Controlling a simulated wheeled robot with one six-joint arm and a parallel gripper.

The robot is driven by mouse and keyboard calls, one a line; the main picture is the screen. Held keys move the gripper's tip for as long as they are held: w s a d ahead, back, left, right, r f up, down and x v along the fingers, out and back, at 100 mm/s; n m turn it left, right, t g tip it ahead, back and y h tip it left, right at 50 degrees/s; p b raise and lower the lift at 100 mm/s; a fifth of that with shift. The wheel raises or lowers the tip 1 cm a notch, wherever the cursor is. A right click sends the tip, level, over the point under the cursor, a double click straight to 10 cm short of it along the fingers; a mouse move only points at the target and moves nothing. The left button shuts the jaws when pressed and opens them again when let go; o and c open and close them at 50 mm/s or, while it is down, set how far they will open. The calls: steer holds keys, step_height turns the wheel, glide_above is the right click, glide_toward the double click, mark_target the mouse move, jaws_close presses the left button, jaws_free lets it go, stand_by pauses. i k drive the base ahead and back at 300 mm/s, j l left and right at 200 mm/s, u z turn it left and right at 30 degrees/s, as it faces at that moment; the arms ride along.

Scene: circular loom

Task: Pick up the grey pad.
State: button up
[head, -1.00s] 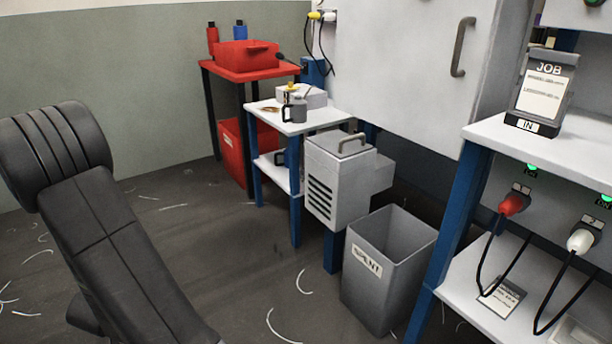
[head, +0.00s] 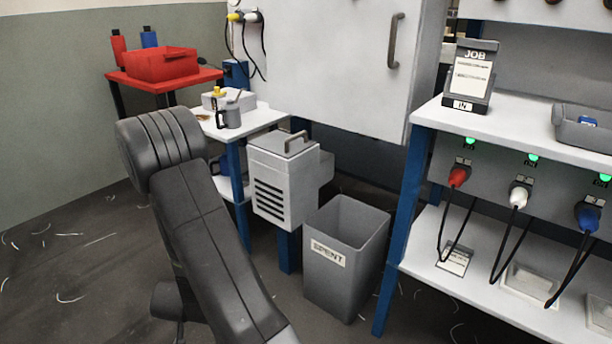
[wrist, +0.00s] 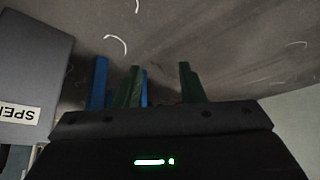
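I cannot pick out the grey pad for certain. Flat pale grey pieces lie on the lower shelf at the right in the head view, one near the middle (head: 527,281) and one at the right edge (head: 600,312); I cannot tell whether either is the pad. My gripper (wrist: 160,80) shows in the wrist view with its two green fingers apart and nothing between them, above the dark floor. In the head view my arm hides the gripper.
A grey bin marked SPENT (head: 335,290) stands left of the white workbench (head: 425,115). A grey tray (head: 575,145) sits on the bench top near the JOB stand (head: 472,75). Red, white and blue plugs with cables hang over the lower shelf. Floor at left is open.

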mark_target(246, 182)
steer(key=i+j+z, duration=0.2)
steer(key=j+z, duration=0.2)
steer(key=i+j+z, duration=0.1)
steer(key=j+z, duration=1.1)
steer(key=j, duration=1)
steer(key=k+j, duration=0.15)
steer(key=j, duration=0.65)
steer(key=i+z, duration=0.05)
